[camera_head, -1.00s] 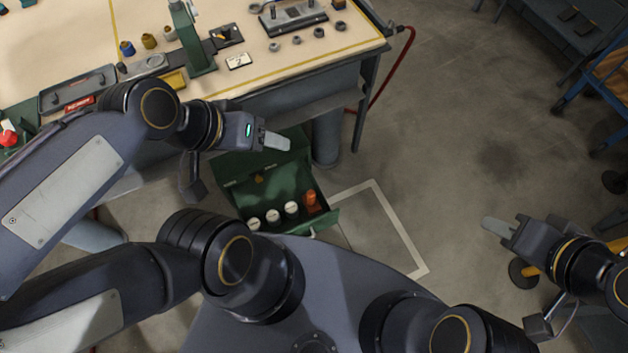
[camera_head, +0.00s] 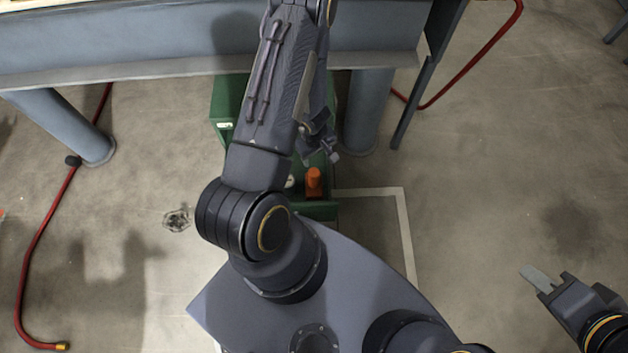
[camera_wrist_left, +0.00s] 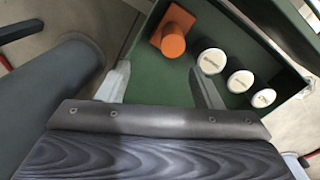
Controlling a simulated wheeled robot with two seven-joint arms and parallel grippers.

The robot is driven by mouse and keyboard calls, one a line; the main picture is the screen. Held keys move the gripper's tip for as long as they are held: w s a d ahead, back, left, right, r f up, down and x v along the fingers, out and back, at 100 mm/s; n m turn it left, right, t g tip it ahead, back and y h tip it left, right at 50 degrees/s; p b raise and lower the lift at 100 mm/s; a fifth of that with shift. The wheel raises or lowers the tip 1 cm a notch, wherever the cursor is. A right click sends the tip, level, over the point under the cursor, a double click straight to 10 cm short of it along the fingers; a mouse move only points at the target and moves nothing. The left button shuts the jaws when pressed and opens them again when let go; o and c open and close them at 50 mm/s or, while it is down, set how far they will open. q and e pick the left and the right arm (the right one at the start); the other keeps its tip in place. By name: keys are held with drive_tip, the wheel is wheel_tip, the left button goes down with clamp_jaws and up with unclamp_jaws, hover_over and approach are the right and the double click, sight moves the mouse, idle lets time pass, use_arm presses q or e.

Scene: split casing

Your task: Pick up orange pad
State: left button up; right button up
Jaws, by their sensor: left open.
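The orange pad (camera_head: 314,182) is a short orange cylinder on a square orange base. It sits in the open green tray (camera_wrist_left: 155,84), and shows from above in the left wrist view (camera_wrist_left: 174,38). My left gripper (camera_wrist_left: 164,84) is open and empty, its two fingers apart over the tray. The pad lies beyond the fingertips and is not between them. In the head view my left arm covers much of the tray, and the left fingers are hard to make out. My right gripper (camera_head: 552,280) is at the lower right, far from the pad; its finger gap is unclear.
Three white-topped jars (camera_wrist_left: 212,62) stand in a row beside the pad. The green box (camera_head: 228,105) is on the floor beneath the workbench edge (camera_head: 130,70). A bench leg (camera_head: 368,110) stands close right of the box. A red hose (camera_head: 470,70) hangs further right.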

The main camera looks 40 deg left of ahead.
sight(314, 172)
use_arm(q)
drive_tip(key=f, duration=0.1)
drive_tip(key=s+f+b, duration=0.1)
drive_tip(key=f, duration=0.3)
drive_tip(key=shift+s+a+b, duration=0.25)
drive_tip(key=shift+s+b, duration=0.05)
drive_tip(key=f+b, duration=0.1)
drive_tip(key=f, duration=0.1)
drive_tip(key=f+b, duration=0.3)
drive_tip(key=f, duration=0.1)
drive_tip(key=shift+d+b, duration=0.25)
drive_tip(key=shift+b, duration=0.05)
drive_tip(key=shift+r, duration=0.15)
clamp_jaws()
